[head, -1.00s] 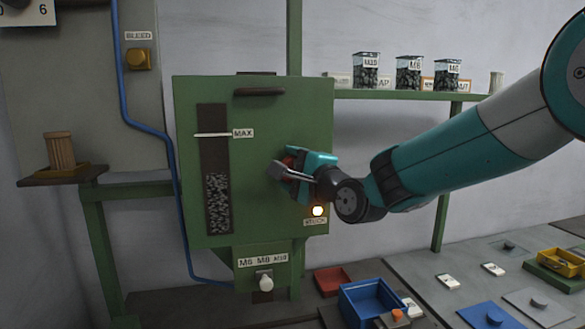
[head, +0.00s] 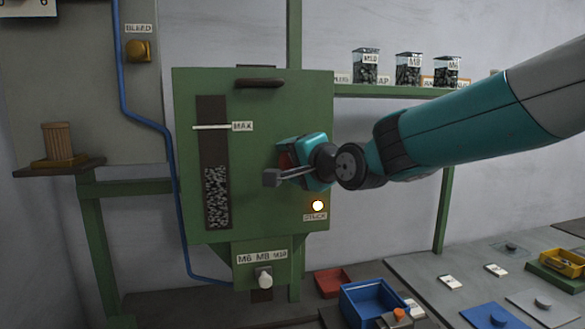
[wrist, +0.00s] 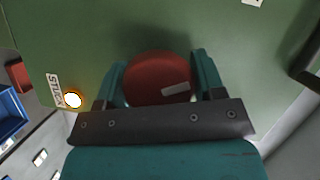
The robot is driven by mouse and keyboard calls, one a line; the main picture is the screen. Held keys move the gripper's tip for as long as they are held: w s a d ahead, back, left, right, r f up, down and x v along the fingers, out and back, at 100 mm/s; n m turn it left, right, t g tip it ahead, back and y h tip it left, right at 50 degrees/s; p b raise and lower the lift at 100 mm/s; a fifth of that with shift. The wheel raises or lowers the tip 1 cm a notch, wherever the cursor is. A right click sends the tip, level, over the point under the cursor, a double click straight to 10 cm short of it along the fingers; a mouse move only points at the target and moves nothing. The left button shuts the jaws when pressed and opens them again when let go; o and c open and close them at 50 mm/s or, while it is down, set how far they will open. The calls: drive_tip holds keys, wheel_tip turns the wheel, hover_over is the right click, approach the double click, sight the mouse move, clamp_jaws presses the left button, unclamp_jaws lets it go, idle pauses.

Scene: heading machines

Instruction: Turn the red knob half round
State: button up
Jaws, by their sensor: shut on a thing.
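The red knob (wrist: 157,75) is round, with a pale bar mark on its face, and sits on the front of the green machine box (wrist: 225,25). My gripper (wrist: 158,88) is shut on it, with one teal finger on each side of the knob in the wrist view. The pale mark lies toward the right finger, slightly slanted. In the head view my gripper (head: 287,165) is against the right half of the green box, and only a sliver of the red knob (head: 286,160) shows; the rest is hidden.
A lit lamp (head: 317,206) labelled STUCK is just below my gripper. The box has a level window (head: 217,200) with a MAX line and a white selector (head: 265,277) below. A blue bin (head: 372,300) stands at the lower right. Jars (head: 409,68) stand on the shelf.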

drive_tip(key=n+h+b, duration=0.1)
drive_tip(key=n+h, duration=0.1)
drive_tip(key=n, duration=0.1)
drive_tip(key=shift+a+f+n, duration=0.1)
drive_tip(key=shift+n, duration=0.2)
drive_tip(key=n+h+b, duration=0.1)
drive_tip(key=n, duration=0.1)
drive_tip(key=shift+n+g+h, duration=0.3)
drive_tip(key=shift+n+h+b, duration=0.35)
drive_tip(key=shift+n+h, duration=0.55)
drive_tip(key=shift+n, duration=0.3)
drive_tip(key=shift+n+h, duration=0.8)
drive_tip(key=shift+n, duration=0.4)
drive_tip(key=n+t+h+p, duration=0.1)
drive_tip(key=n, duration=0.1)
drive_tip(key=shift+n+h, duration=0.3)
drive_tip(key=shift+h, duration=0.1)
drive_tip(key=shift+a+n+t+h+p, duration=0.1)
drive_tip(key=shift+n+t+h+p, duration=0.45)
drive_tip(key=shift+n, duration=0.65)
drive_tip(key=n+t+h, duration=0.1)
drive_tip(key=n, duration=0.1)
drive_tip(key=n+t+h+p, duration=0.1)
drive_tip(key=n, duration=0.2)
drive_tip(key=shift+t, duration=0.25)
